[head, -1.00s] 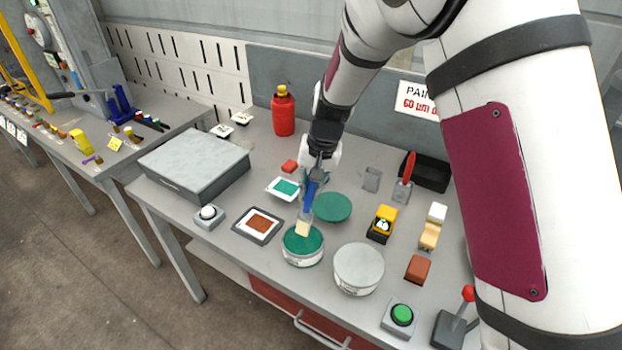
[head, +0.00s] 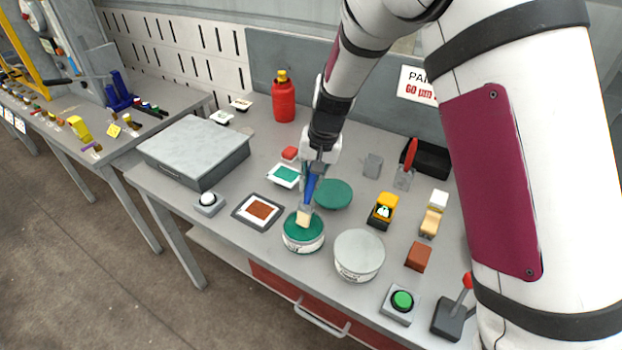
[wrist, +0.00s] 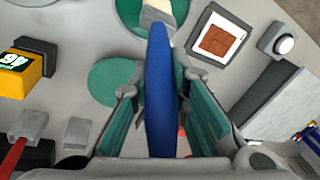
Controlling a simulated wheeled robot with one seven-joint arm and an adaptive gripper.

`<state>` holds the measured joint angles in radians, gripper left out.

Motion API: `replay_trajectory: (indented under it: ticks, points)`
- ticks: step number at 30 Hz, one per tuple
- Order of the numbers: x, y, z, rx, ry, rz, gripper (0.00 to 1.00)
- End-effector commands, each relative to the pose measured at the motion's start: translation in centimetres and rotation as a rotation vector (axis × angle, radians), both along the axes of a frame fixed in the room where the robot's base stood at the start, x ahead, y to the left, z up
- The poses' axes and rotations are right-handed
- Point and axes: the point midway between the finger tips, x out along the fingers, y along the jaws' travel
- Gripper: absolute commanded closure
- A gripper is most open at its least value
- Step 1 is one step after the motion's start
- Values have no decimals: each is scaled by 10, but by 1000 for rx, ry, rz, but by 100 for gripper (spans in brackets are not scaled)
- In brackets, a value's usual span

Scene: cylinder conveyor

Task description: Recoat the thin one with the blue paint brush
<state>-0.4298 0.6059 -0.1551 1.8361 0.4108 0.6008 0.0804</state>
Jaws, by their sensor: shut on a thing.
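My gripper (head: 318,168) is shut on the blue paint brush (head: 311,188). The blue handle (wrist: 160,90) runs between the two green finger pads in the wrist view. The brush points down, slightly tilted, with its pale bristles (head: 303,217) at the open can of green paint (head: 303,240). I cannot tell how deep the bristles reach into the paint. The can also shows at the top of the wrist view (wrist: 128,18). I cannot tell which piece is the thin one; several small coloured pieces (head: 78,127) lie on the left bench.
A green disc (head: 333,194) lies behind the can. A closed grey-white can (head: 359,256) stands to its right. A framed brown swatch (head: 259,211) and a white button (head: 208,203) are to its left. A grey case (head: 194,150) and red bottle (head: 284,98) stand farther back.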

Motion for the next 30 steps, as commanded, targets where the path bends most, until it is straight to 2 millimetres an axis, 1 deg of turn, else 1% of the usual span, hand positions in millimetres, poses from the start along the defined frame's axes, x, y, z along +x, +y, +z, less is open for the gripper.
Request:
replay_trajectory:
  ticks: [30]
  points:
    - [0, 0, -10, 0, 0, 0, 100]
